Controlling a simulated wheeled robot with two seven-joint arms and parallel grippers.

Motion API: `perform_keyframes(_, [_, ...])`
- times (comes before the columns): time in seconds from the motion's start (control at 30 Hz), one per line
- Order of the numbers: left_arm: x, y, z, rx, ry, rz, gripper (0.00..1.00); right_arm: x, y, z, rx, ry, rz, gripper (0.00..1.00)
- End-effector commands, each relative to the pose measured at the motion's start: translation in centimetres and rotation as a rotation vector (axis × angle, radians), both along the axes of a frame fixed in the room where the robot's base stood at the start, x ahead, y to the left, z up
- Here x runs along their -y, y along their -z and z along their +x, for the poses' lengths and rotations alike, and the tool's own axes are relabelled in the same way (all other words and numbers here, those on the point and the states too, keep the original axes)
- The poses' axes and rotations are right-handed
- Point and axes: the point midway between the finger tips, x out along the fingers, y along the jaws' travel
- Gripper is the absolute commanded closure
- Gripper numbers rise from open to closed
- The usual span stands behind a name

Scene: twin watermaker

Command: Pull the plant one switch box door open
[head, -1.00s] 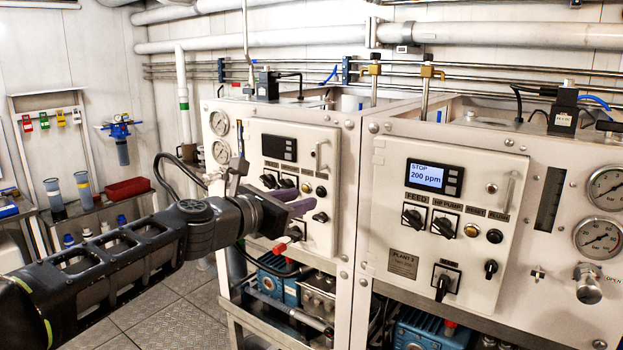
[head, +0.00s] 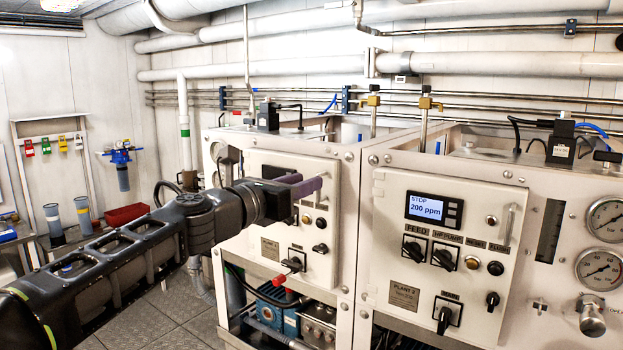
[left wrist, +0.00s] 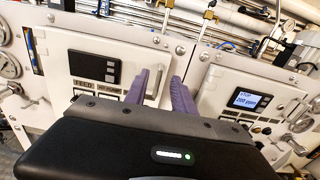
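The plant one switch box door (head: 318,262) is the white panel on the left unit, and it looks shut. It also shows in the left wrist view (left wrist: 65,60), with a dark display and labels. My left gripper (head: 308,187) is in front of the door's upper right part, its purple fingers pointing at it. In the left wrist view the fingers (left wrist: 162,92) are apart, with the pale upright door handle (left wrist: 160,78) appearing between them. I cannot tell whether they touch it. In the head view the gripper hides the display and most of the handle. My right gripper is not in view.
The plant two door (head: 385,262), with a lit display reading 200 ppm, stands to the right. Gauges (head: 603,268) are at the far right. A red-handled part (head: 279,280) and blue pump (head: 268,312) sit below the plant one door. Pipes run behind.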

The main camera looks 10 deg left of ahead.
Motion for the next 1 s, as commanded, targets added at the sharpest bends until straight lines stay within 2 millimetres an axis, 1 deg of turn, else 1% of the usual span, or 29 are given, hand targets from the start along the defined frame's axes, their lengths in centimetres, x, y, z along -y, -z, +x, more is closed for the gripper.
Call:
perform_keyframes(0.03, [0.4, 0.0, 0.8, -0.002, 0.002, 0.000, 0.69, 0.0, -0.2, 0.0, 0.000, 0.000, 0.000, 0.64])
perform_keyframes(0.1, [0.8, -0.1, 1.7, -0.001, 0.002, -0.001, 0.69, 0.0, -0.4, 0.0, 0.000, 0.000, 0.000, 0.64])
perform_keyframes(0.2, [1.1, 0.0, 2.5, -0.001, 0.002, 0.000, 0.69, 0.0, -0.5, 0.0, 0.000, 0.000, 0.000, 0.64])
perform_keyframes(0.33, [1.3, 0.0, 2.9, 0.000, 0.001, 0.001, 0.69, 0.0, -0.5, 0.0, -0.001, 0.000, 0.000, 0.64])
perform_keyframes(0.53, [1.2, 0.0, 2.9, 0.000, 0.001, 0.001, 0.69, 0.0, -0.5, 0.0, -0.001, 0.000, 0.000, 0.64])
perform_keyframes(0.57, [1.2, 0.0, 2.9, 0.000, 0.001, 0.001, 0.71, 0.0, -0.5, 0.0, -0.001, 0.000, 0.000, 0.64])
perform_keyframes(0.9, [1.2, 0.0, 2.9, 0.000, 0.001, 0.001, 0.99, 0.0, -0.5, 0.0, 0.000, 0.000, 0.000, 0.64])
perform_keyframes(1.0, [1.2, 0.0, 2.9, 0.000, 0.001, 0.001, 1.00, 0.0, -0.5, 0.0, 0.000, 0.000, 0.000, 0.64])
